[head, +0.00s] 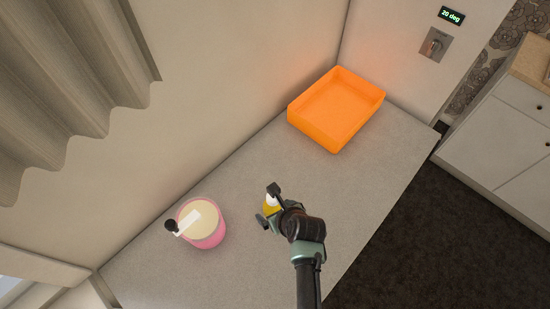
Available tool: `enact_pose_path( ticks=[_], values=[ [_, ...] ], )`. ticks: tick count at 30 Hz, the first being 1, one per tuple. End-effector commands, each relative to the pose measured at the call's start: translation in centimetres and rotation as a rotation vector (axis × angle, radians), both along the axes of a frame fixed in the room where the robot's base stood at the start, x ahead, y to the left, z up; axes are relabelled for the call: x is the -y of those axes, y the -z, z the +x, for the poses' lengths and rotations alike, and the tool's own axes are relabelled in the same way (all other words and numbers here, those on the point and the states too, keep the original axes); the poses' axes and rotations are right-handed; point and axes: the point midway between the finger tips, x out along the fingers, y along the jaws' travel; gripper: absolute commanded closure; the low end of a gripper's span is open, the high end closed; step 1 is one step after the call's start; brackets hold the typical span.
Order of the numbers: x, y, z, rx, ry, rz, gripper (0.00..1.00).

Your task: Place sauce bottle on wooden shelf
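A small yellow bottle with a white top (271,203), which looks like the sauce bottle, is on or just above the grey worktop, partly hidden by my gripper. My gripper (268,206) reaches over the worktop from the lower right, with one dark fingertip on the far side of the bottle and the other on the near left side. The bottle shows between the fingers, but I cannot tell whether they touch it. No wooden shelf is clearly seen in the head view.
A pink pot (207,236) with pale contents and a white, dark-ended utensil stands left of my gripper. An orange tray (330,135) sits at the worktop's far end by the wall. The grey worktop (345,195) between is clear. White drawers (500,135) with a wood-coloured top stand right, across dark floor.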

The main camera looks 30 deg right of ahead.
Motion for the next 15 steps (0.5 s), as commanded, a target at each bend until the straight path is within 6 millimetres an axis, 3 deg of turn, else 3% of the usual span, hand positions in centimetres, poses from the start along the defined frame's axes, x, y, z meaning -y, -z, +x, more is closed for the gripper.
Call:
enact_pose_path(
  ticks=[8, 15],
  values=[
    [0.0, -0.4, -0.1, 0.0, 0.0, 0.0, 0.02],
    [0.0, -2.8, -1.7, 0.001, 0.001, 0.001, 0.02]
  ],
)
